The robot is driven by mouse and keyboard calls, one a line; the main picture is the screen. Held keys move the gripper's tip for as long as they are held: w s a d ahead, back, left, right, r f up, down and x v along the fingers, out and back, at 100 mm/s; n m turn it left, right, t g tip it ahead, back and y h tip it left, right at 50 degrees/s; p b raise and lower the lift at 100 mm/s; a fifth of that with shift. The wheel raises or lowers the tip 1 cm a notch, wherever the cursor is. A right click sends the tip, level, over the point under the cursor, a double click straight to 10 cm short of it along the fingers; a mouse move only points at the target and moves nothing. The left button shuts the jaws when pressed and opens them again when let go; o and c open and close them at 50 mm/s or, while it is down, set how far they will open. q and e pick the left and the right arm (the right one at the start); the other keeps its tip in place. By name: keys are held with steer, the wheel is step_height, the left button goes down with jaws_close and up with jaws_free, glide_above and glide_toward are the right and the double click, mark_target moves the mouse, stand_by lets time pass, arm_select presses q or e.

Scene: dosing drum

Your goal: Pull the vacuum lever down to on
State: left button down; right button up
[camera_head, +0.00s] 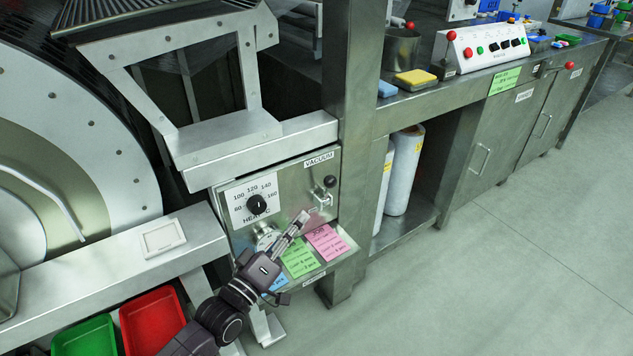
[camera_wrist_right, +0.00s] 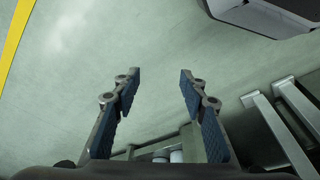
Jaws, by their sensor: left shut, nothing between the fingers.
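The vacuum lever shows in the head view as a black ball knob (camera_head: 330,182) at the right of a steel control panel (camera_head: 295,180), under a "VACUUM" label (camera_head: 320,159). A small metal bracket (camera_head: 322,200) sits just below the knob. The knob appears to be at the upper end of the lever. My left gripper (camera_head: 303,216) is shut and empty, below and left of the knob and apart from it. Its fingers point up and right in front of the panel's lower part. My right gripper (camera_wrist_right: 160,82) is open and empty in the right wrist view, above the floor.
A heating dial (camera_head: 257,204) is on the panel's left. Green (camera_head: 298,258) and pink (camera_head: 326,241) notes lie on the ledge below. A steel post (camera_head: 352,130) stands close right of the panel. Red (camera_head: 152,318) and green (camera_head: 85,338) bins are lower left. Floor at right is clear.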

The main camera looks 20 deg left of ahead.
mark_target(327, 192)
arm_select(q)
steer(key=r, duration=0.1)
steer(key=a+r+n+t, duration=0.1)
steer(key=shift+w+a+r, duration=0.15)
steer(key=shift+a+r, duration=0.05)
steer(key=shift+r, duration=0.15)
arm_select(e)
steer(key=shift+f, duration=0.25)
